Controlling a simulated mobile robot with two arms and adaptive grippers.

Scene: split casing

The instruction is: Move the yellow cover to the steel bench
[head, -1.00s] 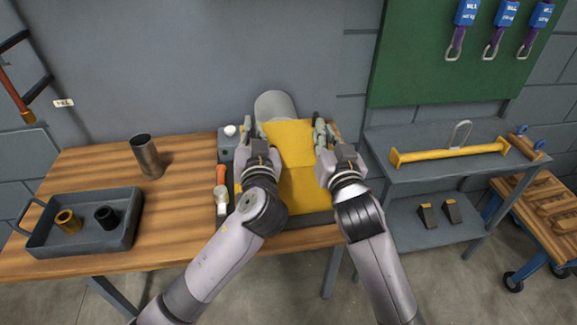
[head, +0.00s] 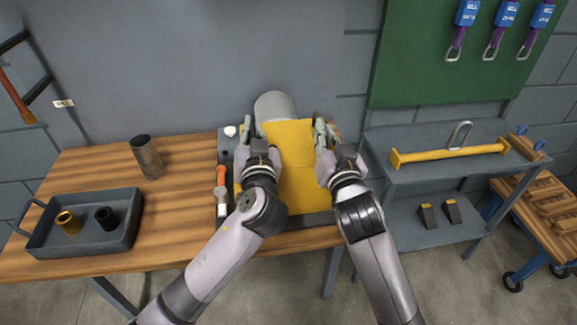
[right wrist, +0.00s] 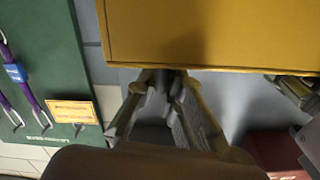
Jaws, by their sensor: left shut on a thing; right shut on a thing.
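The yellow cover (head: 292,150) is a broad, boxy yellow piece between my two grippers, over the right part of the wooden bench. My left gripper (head: 254,132) is shut on its left edge. My right gripper (head: 319,132) is shut on its right edge. In the right wrist view the fingers (right wrist: 172,82) meet the lower edge of the cover (right wrist: 205,35). Whether the cover is clear of what lies under it is hard to tell. The steel bench (head: 405,180) is the grey one to the right, with a lower shelf.
A yellow bar with a shackle (head: 450,153) lies across the steel bench top. The wooden bench (head: 185,200) carries a grey tray (head: 90,248), a metal cup (head: 147,157) and a hammer (head: 221,190). A grey cylinder (head: 274,105) stands behind the cover. A wooden cart (head: 540,205) is far right.

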